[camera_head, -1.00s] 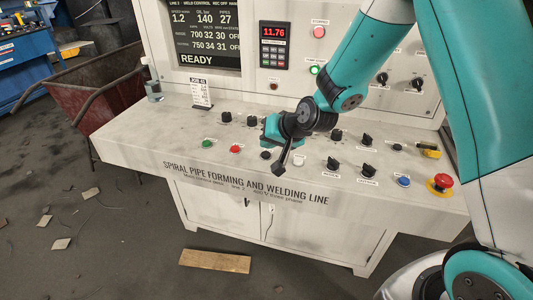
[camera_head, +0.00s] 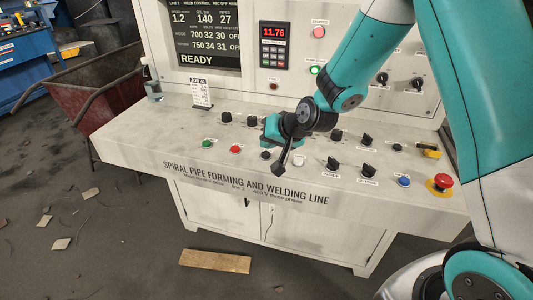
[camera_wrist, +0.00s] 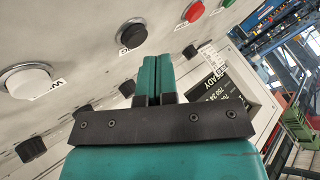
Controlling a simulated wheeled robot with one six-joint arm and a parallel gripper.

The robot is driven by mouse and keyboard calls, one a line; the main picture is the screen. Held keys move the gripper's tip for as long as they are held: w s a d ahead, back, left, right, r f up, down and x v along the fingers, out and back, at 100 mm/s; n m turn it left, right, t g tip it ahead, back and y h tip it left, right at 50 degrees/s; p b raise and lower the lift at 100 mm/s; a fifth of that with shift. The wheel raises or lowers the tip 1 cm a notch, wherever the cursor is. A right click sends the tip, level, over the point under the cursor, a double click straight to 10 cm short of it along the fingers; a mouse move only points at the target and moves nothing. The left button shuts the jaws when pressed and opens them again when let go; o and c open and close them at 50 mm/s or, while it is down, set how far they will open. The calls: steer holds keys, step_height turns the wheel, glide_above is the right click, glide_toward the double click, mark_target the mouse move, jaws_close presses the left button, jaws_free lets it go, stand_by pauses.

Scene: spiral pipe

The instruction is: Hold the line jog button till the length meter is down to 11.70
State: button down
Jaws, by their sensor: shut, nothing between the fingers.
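The red length meter (camera_head: 273,31) on the upright panel reads 11.76. My gripper (camera_wrist: 154,68) is shut and empty, its two teal fingers together, low over the desk's button row. In the wrist view a black button (camera_wrist: 132,36) lies just beyond and left of the fingertips; I cannot tell whether they touch anything. That black button also shows in the head view (camera_head: 266,155), left of my gripper's black crossbar. A white button (camera_wrist: 28,80) is farther left in the wrist view.
Green (camera_head: 207,143) and red (camera_head: 235,149) buttons sit left on the desk. Several black knobs, a blue button (camera_head: 404,181) and a red emergency stop (camera_head: 443,181) are right. A job card (camera_head: 201,93) stands behind. The screen (camera_head: 205,34) says READY.

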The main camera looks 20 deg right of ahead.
steer(key=shift+f, duration=0.1)
steer(key=shift+f+b, duration=0.3)
steer(key=shift+b, duration=0.1)
steer(key=shift+f+b, duration=0.3)
steer(key=shift+f, duration=0.1)
stand_by(7.1)
